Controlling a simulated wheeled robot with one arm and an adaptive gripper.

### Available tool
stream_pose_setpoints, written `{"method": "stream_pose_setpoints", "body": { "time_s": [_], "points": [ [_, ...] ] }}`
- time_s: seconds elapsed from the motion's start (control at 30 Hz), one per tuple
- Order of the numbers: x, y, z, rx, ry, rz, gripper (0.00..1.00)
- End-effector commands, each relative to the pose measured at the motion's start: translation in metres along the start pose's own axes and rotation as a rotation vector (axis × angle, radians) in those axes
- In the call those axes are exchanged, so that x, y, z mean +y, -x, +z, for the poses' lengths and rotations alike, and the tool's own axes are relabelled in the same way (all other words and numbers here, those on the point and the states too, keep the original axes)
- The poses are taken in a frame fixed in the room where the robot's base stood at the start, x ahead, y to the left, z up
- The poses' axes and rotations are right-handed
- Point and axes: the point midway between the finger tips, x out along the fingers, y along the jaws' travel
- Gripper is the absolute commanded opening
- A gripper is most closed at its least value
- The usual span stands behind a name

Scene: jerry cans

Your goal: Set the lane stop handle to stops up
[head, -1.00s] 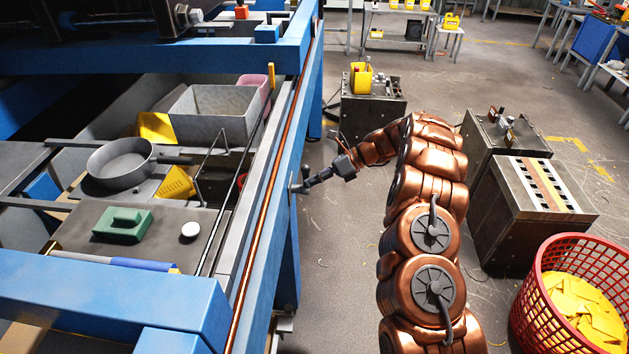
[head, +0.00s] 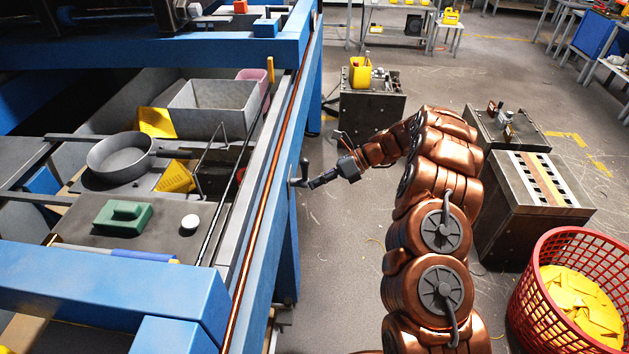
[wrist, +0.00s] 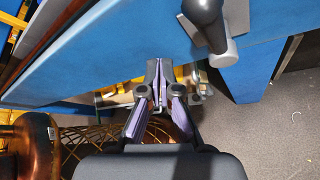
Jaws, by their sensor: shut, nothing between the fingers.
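The lane stop handle (head: 304,168) is a small dark grip on a grey mount, on the outer side face of the long blue beam. In the head view its grip points up. In the wrist view the dark handle (wrist: 205,22) shows at the top right, with its light grey hub against the blue face. My gripper (head: 313,184) is beside the handle, close to the beam. In the wrist view my gripper (wrist: 158,78) has its fingertips together, empty, below and left of the handle, and looks apart from it. Contact is too small to judge in the head view.
The blue beam (head: 262,205) runs along my left side. A red basket (head: 530,312) with yellow pieces stands at the lower right. Dark cabinets (head: 530,205) stand to the right of my arm, and another (head: 372,112) stands ahead. Open floor lies between beam and arm.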

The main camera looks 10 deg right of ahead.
Motion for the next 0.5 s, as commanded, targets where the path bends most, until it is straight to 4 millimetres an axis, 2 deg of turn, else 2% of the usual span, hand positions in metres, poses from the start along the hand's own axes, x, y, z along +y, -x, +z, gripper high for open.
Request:
{"method": "stream_pose_setpoints", "body": {
  "time_s": [0.27, 0.5],
  "points": [
    [-0.011, 0.017, -0.007, 0.002, 0.000, 0.001, 0.00],
    [-0.023, 0.042, -0.014, 0.001, 0.000, -0.001, 0.00]
  ]
}}
